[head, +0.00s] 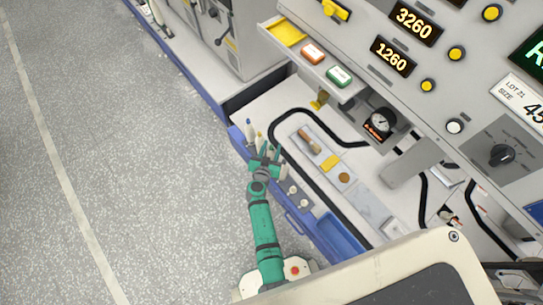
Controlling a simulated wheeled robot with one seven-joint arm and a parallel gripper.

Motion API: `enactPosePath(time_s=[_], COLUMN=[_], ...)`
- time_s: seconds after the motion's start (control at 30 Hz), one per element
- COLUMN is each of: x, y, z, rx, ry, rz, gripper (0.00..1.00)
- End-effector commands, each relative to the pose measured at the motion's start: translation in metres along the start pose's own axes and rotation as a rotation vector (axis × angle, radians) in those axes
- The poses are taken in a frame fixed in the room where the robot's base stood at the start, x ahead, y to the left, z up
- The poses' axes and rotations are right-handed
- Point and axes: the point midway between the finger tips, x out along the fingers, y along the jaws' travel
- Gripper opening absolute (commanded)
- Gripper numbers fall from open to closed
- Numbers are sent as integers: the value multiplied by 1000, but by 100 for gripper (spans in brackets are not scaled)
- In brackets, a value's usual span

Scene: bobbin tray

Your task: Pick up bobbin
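My gripper (267,150) is at the end of my green arm, over the long blue-edged tray (236,137) along the front of the machine. Its two green fingers look spread apart, with nothing clear between them. Several slim upright pieces, one with a blue tip (248,123), stand just beyond and left of the fingers. Two small whitish knobbed pieces (293,189) sit nearer me, right of my wrist. Either group could be bobbins; they are too small to tell. The gripper hides part of the tray.
The machine panel with a gauge (379,122) rises behind. Open floor (150,180) lies left.

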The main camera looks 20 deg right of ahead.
Motion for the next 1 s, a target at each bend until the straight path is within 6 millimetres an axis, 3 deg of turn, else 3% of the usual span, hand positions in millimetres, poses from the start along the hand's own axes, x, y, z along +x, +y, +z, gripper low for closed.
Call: enactPosePath(time_s=[0.03, 0.2, 0.67, 1.0], x=[0, 0, -2, -14], y=[0, 0, 0, 0], z=[0, 0, -4, -34], rx=[0, 0, 2, 4], ry=[0, 0, 1, 3], rz=[0, 0, 1, 0], gripper=[39, 0, 0, 0])
